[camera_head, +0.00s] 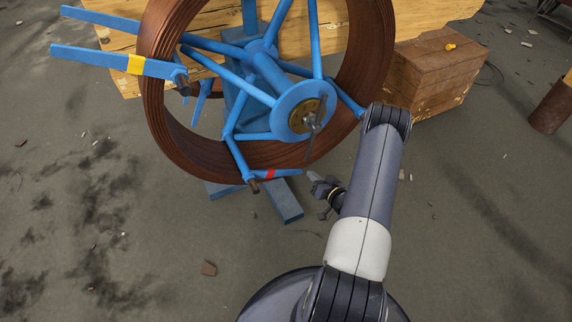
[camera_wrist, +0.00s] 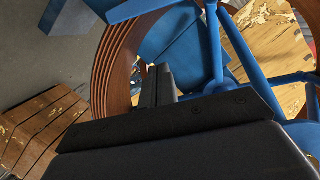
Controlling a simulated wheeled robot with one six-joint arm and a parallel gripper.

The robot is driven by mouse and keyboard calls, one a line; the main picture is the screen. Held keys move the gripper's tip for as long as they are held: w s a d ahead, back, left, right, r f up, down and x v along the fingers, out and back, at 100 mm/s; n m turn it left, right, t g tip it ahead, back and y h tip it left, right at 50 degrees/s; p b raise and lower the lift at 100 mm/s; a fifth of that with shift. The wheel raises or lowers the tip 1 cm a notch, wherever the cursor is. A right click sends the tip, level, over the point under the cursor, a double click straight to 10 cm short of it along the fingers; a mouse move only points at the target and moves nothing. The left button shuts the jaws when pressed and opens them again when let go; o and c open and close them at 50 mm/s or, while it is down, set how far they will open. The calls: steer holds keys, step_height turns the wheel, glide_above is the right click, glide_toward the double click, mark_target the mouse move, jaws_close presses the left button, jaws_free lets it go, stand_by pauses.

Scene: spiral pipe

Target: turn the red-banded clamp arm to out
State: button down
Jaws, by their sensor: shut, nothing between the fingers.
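The red-banded clamp arm (camera_head: 284,173) is a short blue bar with a red band. In the head view it lies roughly level across the lower part of the brown coil, from a dark pivot at its left to a free tip at its right. My gripper (camera_head: 313,177) is shut and empty, just right of that tip. The picture does not show a clear contact. In the wrist view my closed fingers (camera_wrist: 164,82) point towards the coil (camera_wrist: 118,60) and the blue spokes. The red band cannot be made out there.
A yellow-banded arm (camera_head: 110,62) sticks out at the upper left. The blue hub disc (camera_head: 290,105) and spokes stand above my gripper. Blue base feet (camera_head: 284,200) lie below. A wooden crate (camera_head: 440,75) stands at right. The floor in front is mostly clear.

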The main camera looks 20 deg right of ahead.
mark_target(275, 173)
steer(key=w+a+f+b, duration=0.3)
steer(key=w+f, duration=0.2)
steer(key=w, duration=0.4)
steer(key=shift+w+a+f+b, duration=0.2)
steer(key=shift+f+b, duration=0.1)
steer(key=shift+f, duration=0.1)
